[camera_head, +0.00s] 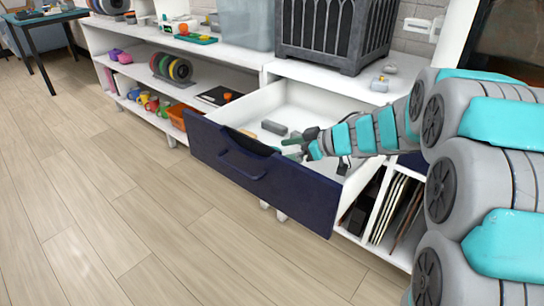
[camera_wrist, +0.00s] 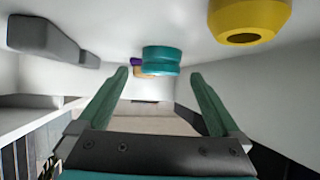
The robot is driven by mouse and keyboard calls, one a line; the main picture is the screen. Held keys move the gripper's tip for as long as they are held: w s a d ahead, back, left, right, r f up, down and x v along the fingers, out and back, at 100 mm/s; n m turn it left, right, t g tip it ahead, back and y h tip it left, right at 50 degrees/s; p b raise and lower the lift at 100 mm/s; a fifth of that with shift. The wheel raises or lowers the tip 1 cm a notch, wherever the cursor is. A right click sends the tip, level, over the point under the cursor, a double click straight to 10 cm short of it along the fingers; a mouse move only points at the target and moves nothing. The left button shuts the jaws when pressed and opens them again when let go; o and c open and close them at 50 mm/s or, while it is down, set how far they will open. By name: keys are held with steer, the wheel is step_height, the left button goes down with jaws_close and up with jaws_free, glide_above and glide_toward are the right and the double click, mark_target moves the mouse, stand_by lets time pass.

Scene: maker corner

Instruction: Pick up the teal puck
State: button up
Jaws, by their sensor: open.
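The teal puck (camera_wrist: 161,54) shows in the wrist view, short and round with a groove around its middle. It lies ahead of my gripper (camera_wrist: 159,76), in line with the gap between the two green fingers. My gripper is open, and no finger appears to touch the puck. The wrist picture seems upside down, with the white drawer floor at the top. In the head view my gripper (camera_head: 293,146) reaches into the open drawer (camera_head: 262,176) with the navy front. I cannot make out the puck in the head view.
A grey block (camera_wrist: 45,38) and a yellow piece with a hole (camera_wrist: 250,18) flank the puck in the wrist view. Small purple and orange things show partly behind it. The head view shows a grey block (camera_head: 274,127) in the drawer.

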mark_target(270, 151)
steer(key=shift+x, duration=2.15)
jaws_close()
steer(key=shift+r, duration=0.1)
